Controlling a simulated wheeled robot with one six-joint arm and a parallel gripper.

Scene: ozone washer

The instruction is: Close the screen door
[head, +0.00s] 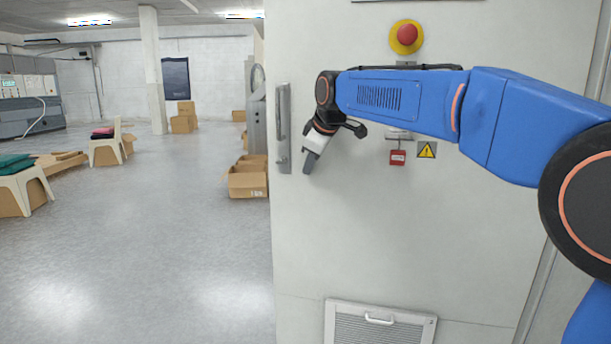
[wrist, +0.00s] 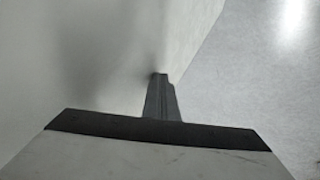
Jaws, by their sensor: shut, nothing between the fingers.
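A large pale grey door panel (head: 400,235) fills the middle of the head view. A metal handle (head: 283,128) runs upright along its left edge. My gripper (head: 309,168) is just right of the handle, in front of the panel, pointing down. Its fingers are shut with nothing between them. In the wrist view the closed fingers (wrist: 160,98) point toward the pale panel surface (wrist: 100,50), close to its edge. I cannot tell whether they touch it.
A red emergency button (head: 407,35), a red tag (head: 397,157) and a yellow warning sign (head: 427,150) are on the panel. A vent with a handle (head: 380,320) is low on it. A cardboard box (head: 248,180) stands left of the panel.

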